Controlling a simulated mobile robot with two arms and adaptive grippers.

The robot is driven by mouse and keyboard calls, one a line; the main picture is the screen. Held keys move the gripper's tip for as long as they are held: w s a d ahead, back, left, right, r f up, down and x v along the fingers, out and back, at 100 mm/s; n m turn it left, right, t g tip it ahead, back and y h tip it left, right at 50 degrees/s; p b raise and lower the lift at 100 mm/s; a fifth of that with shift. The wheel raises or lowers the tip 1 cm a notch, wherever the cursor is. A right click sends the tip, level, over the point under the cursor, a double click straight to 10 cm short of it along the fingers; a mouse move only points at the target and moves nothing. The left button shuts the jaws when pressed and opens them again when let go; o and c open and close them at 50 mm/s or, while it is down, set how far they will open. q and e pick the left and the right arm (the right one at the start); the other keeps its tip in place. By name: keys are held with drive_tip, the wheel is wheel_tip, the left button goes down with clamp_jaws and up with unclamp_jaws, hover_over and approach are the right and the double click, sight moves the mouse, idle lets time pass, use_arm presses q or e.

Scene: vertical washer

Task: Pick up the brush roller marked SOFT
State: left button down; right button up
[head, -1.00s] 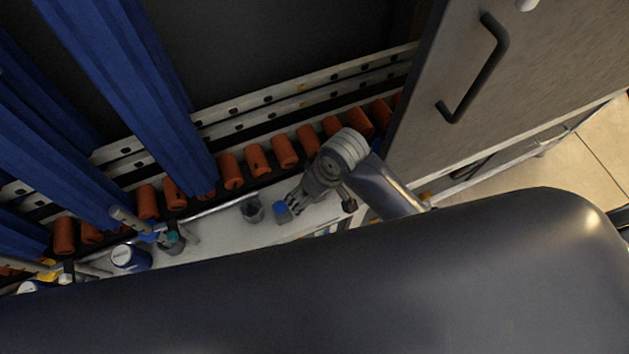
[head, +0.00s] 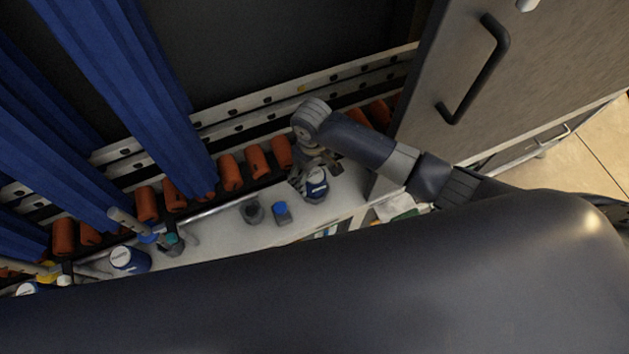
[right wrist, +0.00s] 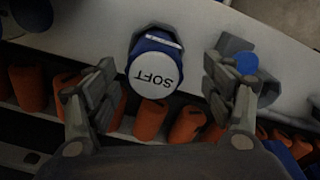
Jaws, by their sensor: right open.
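The brush roller marked SOFT (right wrist: 155,68) is a blue cylinder with a white end face and dark lettering. In the right wrist view it stands between the spread fingers of my right gripper (right wrist: 160,85), with a gap on each side. In the head view the roller (head: 315,187) is on the pale ledge, with my right gripper (head: 312,165) just above and behind it. The right gripper is open and empty. The gripper partly covers the roller in the head view. My left gripper is not in view.
A blue-capped grey piece (head: 282,213) and a dark grey cup-like piece (head: 253,211) stand left of the roller. A blue-and-white cylinder (head: 128,258) stands farther left. Orange rollers (head: 257,161) line the back of the ledge. Blue hanging brushes (head: 140,90) are at left, a handled panel (head: 440,60) at right.

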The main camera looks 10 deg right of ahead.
drive_tip(key=shift+w+d+f, duration=0.1)
drive_tip(key=shift+d+f, duration=0.05)
drive_tip(key=shift+f, duration=1.5)
drive_tip(key=shift+w+d+f, duration=0.1)
drive_tip(key=shift+f, duration=1.55)
drive_tip(key=c, duration=1.3)
